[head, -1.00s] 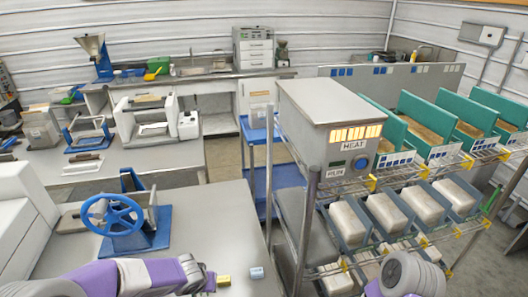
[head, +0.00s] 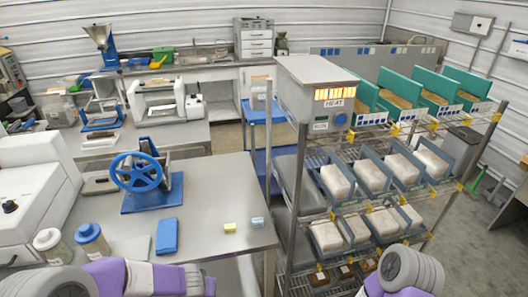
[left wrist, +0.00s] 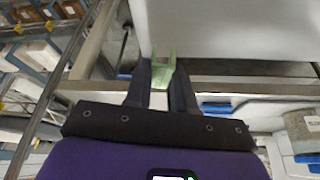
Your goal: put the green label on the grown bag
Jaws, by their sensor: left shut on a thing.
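The green label (left wrist: 163,70) is a small pale-green piece between the fingertips of my left gripper (left wrist: 161,82) in the left wrist view. The gripper is shut on it, above the floor and near the edge of a pale surface. Whitish bags stand in blue-grey trays on the wire rack, on an upper shelf (head: 370,172) and a lower shelf (head: 328,236). I cannot tell which is the grown bag. My right gripper is out of view.
A yellow block (head: 230,227) and a blue block (head: 257,223) lie near the table's right edge. A blue handwheel press (head: 137,172), a blue pad (head: 167,236) and lidded jars (head: 92,240) stand left. The heater box (head: 305,92) tops the rack post.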

